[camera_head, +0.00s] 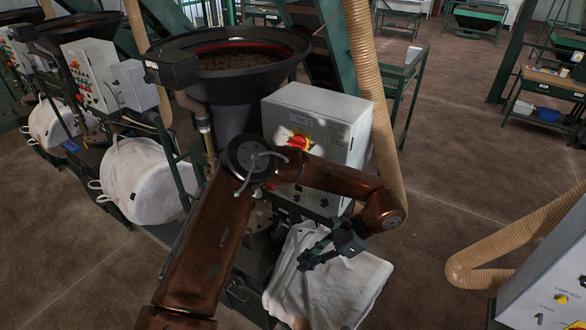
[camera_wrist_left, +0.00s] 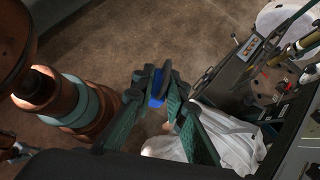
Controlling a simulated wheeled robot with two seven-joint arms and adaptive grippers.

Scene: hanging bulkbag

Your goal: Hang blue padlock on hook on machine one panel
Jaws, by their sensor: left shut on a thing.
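My left gripper (camera_head: 312,258) is low in front of the nearest machine, above a white bag. In the left wrist view its green fingers (camera_wrist_left: 158,84) are shut on the blue padlock (camera_wrist_left: 157,101), and dark parts beside it partly hide it. In the head view I cannot make out the padlock. The nearest machine has a grey control box (camera_head: 338,118) with a red and yellow switch (camera_head: 299,141); my arm covers part of its front. Another panel (camera_head: 92,78) with several buttons stands at the left. I cannot make out a hook on either panel. My right gripper is not in view.
The white bag (camera_head: 335,290) lies below the gripper. A black hopper (camera_head: 240,50) and a tan corrugated hose (camera_head: 368,75) flank the control box. Another hose (camera_head: 500,262) and grey cabinet (camera_head: 550,275) stand at the right. The brown floor (camera_head: 460,150) between is clear.

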